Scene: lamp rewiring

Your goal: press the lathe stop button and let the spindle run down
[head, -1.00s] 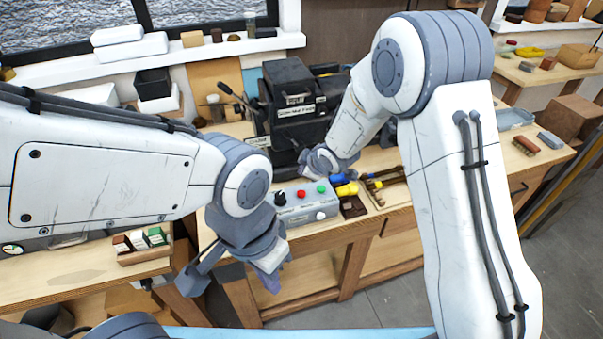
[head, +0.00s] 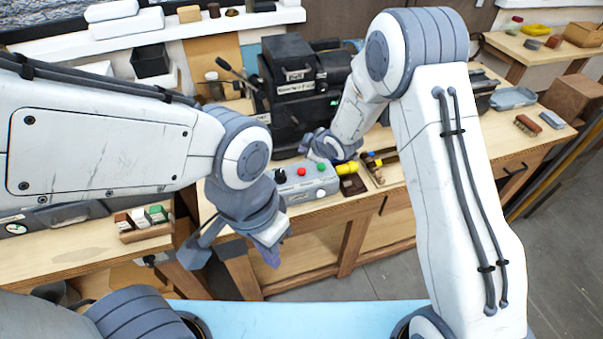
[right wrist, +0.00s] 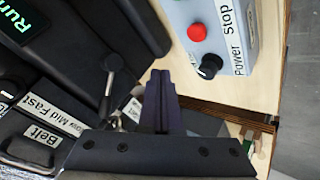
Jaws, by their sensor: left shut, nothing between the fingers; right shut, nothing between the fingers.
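The grey control box (head: 312,188) stands on the bench in front of the black lathe (head: 290,85). Its top has a black knob, a red button (head: 301,171) and a green button (head: 320,167). In the right wrist view the red button (right wrist: 197,32) and black knob (right wrist: 209,66) sit near labels reading "Stop" and "Power". My right gripper (right wrist: 160,76) is shut and empty, left of the box in that view and apart from the red button. A green "Run…" display (right wrist: 17,27) shows on the lathe. My left gripper (head: 271,256) is shut and empty before the bench front. The spindle cannot be made out.
A rack of small boxes (head: 143,222) stands at left. A lathe lever (right wrist: 110,75) is close to my right gripper. Open floor lies at right.

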